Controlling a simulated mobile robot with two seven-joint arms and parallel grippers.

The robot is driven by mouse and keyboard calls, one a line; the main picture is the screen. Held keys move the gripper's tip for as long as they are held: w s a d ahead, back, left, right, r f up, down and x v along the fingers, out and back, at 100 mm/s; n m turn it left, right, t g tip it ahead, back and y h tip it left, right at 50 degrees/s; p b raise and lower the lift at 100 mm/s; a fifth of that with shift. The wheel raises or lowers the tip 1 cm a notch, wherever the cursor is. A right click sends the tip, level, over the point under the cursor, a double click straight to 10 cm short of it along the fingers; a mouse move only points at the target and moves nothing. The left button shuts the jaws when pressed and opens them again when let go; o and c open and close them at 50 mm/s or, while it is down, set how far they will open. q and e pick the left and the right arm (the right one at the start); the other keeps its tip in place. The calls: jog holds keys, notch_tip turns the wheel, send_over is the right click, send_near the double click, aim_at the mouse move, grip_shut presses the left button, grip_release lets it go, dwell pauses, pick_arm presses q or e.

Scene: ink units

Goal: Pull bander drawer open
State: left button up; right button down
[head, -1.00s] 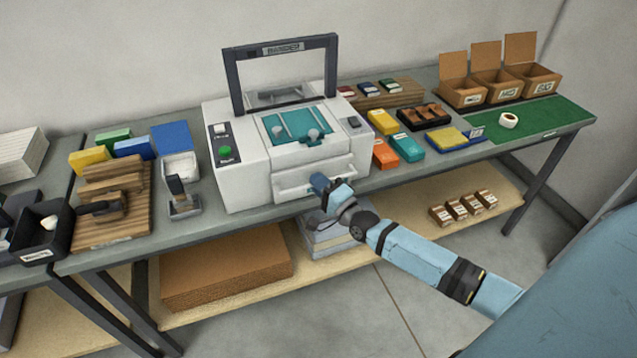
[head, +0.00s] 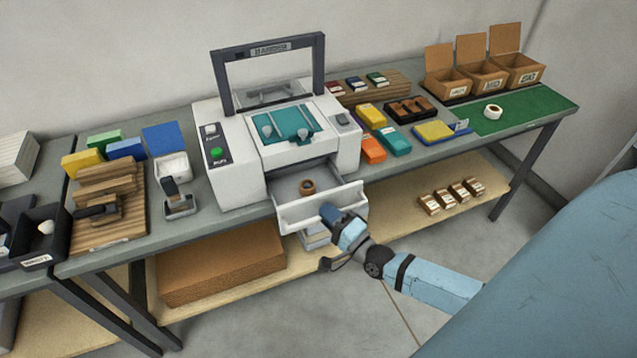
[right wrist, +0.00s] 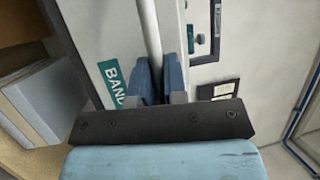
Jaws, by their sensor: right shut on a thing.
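The bander (head: 230,165) is a white machine on the bench with a dark upright frame and a teal top plate. Its drawer (head: 295,214) stands pulled out at the front, and a small brown ring-shaped roll (head: 307,187) lies inside. My right gripper (head: 330,213) is at the drawer front. In the right wrist view its blue fingers (right wrist: 160,78) are shut on the pale bar handle (right wrist: 150,35), beside a teal label (right wrist: 114,82) reading "BAND", partly hidden. My left gripper is out of view.
Orange, teal and yellow boxes (head: 397,142) sit right of the bander. A stamp-like tool (head: 178,200) stands to its left. A big brown block (head: 220,265) and small packs (head: 450,197) lie on the lower shelf. The floor in front is clear.

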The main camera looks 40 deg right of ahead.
jog(key=s, duration=0.2)
jog(key=s+a, duration=0.1)
jog(key=s, duration=0.1)
jog(key=shift+s+p, duration=0.1)
jog(key=shift+p, duration=0.25)
jog(key=c, duration=1.5)
grip_release()
jog(key=shift+o, duration=0.2)
jog(key=b+v, duration=0.2)
jog(key=v, duration=1.1)
jog(key=shift+s, duration=0.4)
jog(key=shift+d, duration=0.1)
